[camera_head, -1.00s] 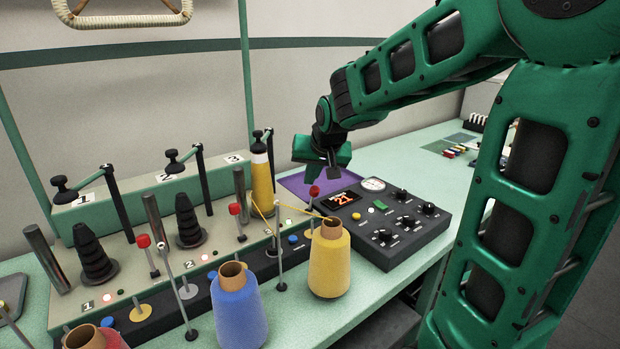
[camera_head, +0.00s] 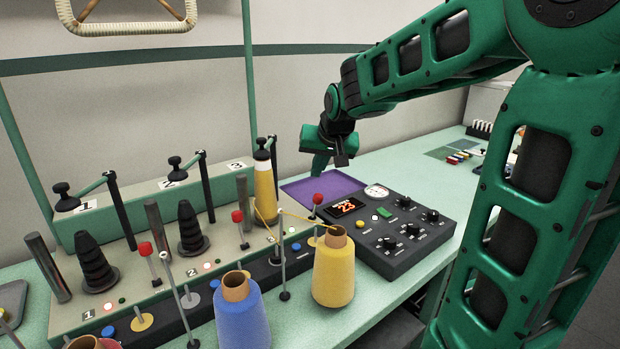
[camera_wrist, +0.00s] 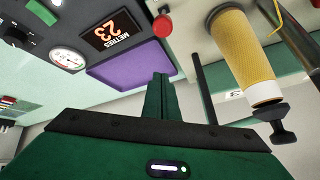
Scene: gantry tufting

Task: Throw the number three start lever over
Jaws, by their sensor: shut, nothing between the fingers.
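The number three start lever (camera_head: 318,198) has a red ball knob on a thin stem, at the right end of the winder panel beside the dark control box. Its stem leans slightly right in the head view, while the levers at stations one (camera_head: 145,248) and two (camera_head: 238,216) lean left. The red knob also shows in the wrist view (camera_wrist: 162,25), beyond the fingertips. My gripper (camera_head: 318,172) is shut and empty, above and behind the knob in the head view. In the wrist view its fingers (camera_wrist: 161,78) look apart from the knob.
A yellow cone (camera_head: 264,185) stands at station three, left of my gripper. A purple tray (camera_head: 335,185) lies behind the control box (camera_head: 400,255), whose display reads 23. Yellow (camera_head: 333,275) and blue (camera_head: 241,315) cones stand in front. A thin yarn post (camera_head: 281,255) stands nearby.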

